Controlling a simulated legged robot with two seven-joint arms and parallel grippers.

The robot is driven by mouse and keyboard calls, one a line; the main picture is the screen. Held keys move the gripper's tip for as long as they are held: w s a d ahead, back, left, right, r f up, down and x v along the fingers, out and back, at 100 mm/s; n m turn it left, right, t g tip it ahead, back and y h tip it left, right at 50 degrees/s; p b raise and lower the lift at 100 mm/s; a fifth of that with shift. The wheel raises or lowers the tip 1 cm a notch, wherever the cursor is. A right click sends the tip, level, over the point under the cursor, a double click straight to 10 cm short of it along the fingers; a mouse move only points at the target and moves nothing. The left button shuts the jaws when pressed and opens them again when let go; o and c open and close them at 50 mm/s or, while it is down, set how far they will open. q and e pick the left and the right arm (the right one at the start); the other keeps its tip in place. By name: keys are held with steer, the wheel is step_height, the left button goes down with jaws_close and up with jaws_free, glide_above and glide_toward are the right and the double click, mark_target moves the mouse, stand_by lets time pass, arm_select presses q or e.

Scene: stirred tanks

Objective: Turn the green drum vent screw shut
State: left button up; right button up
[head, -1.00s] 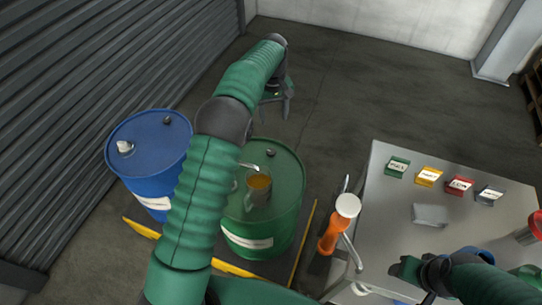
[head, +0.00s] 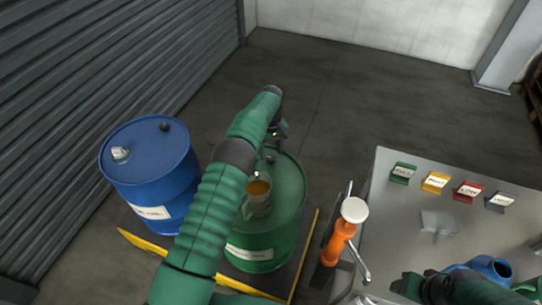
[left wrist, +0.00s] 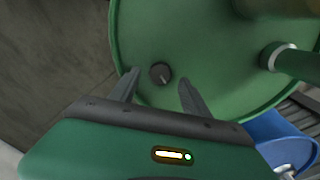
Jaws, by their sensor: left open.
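My left gripper (head: 277,135) is over the far part of the lid. In the left wrist view its two fingers (left wrist: 158,80) are apart, with the knob between their tips in the picture; I cannot tell if they touch it.
A cup of amber liquid (head: 258,195) is on the green lid. The blue drum (head: 150,172) stands left. Right is a grey table (head: 400,225) with green, yellow, red and grey labelled cards. An orange-and-white tool (head: 338,242) is at its edge. Floor behind the drums is free.

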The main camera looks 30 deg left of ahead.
mark_target(271, 159)
arm_select(q)
steer(key=shift+f, duration=1.2)
jaws_close()
